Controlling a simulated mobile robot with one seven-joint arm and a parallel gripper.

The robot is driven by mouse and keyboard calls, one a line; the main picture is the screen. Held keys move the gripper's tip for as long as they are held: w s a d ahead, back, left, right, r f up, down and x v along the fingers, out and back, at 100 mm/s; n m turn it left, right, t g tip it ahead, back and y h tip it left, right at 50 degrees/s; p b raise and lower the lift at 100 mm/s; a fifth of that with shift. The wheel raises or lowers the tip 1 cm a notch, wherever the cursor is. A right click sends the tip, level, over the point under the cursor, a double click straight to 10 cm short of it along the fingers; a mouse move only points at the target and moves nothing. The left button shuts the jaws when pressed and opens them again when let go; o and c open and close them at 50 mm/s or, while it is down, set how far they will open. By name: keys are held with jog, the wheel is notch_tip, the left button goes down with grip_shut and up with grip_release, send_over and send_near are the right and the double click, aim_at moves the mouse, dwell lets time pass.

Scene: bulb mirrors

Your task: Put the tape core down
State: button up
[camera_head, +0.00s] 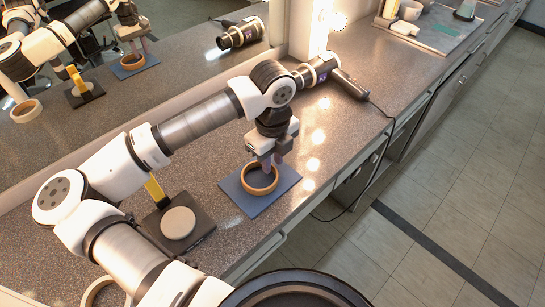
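The tape core, a brown ring (247,186), is on or just above a blue square mat (286,186) on the speckled counter. It lies flat, with its opening facing up. My gripper (272,164) points down at the far right side of the ring. Its fingertips are at the ring's rim, one seeming inside it. I cannot tell whether the fingers press on the wall, and part of the rim is hidden behind them.
A black stand with a pale disc (178,223) and a yellow upright (155,188) is left of the mat. A hair dryer (349,84) with a cord lies beyond my arm. A pale ring (96,291) is partly hidden at lower left. A mirror behind reflects the counter.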

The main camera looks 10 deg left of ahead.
notch_tip(320, 180, up, 12)
jog(key=b, duration=0.1)
jog(key=shift+r+b, duration=0.15)
jog(key=shift+b, duration=0.15)
dwell(0.5)
